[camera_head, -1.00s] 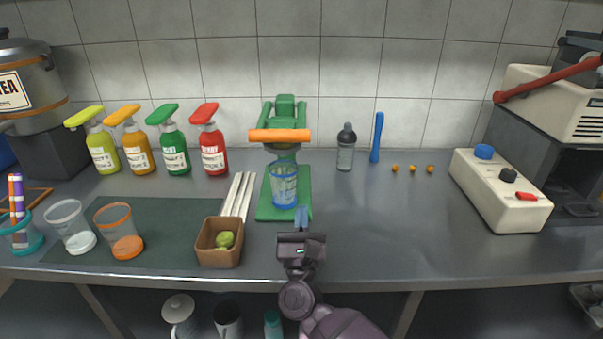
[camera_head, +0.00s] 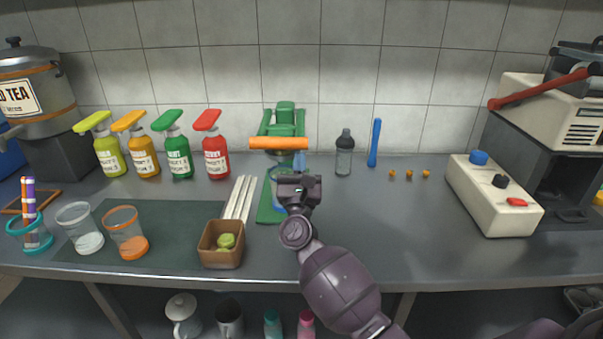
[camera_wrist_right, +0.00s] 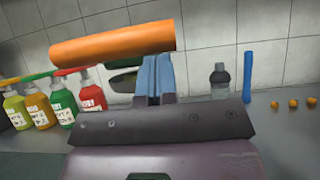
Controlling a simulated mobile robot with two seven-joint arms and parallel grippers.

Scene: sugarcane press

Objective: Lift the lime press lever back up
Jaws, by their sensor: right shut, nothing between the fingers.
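The green lime press (camera_head: 285,116) stands at the back middle of the counter. Its lever has an orange bar handle (camera_head: 278,143), which lies level across the front of the press. My right gripper (camera_head: 300,163) is in front of the press with its blue fingers closed and empty, near the right part of the handle and apparently just below it. In the right wrist view the orange handle (camera_wrist_right: 112,45) is large at upper left, and the shut blue fingers (camera_wrist_right: 155,80) point up near its right end. Contact cannot be told. My gripper mostly hides the blue-rimmed cup on the press base. My left gripper is out of view.
Several pump bottles (camera_head: 216,156) stand left of the press. White sticks (camera_head: 239,197) and a brown box with limes (camera_head: 221,253) are at front left. A grey shaker (camera_head: 344,153) and blue muddler (camera_head: 375,143) stand to the right.

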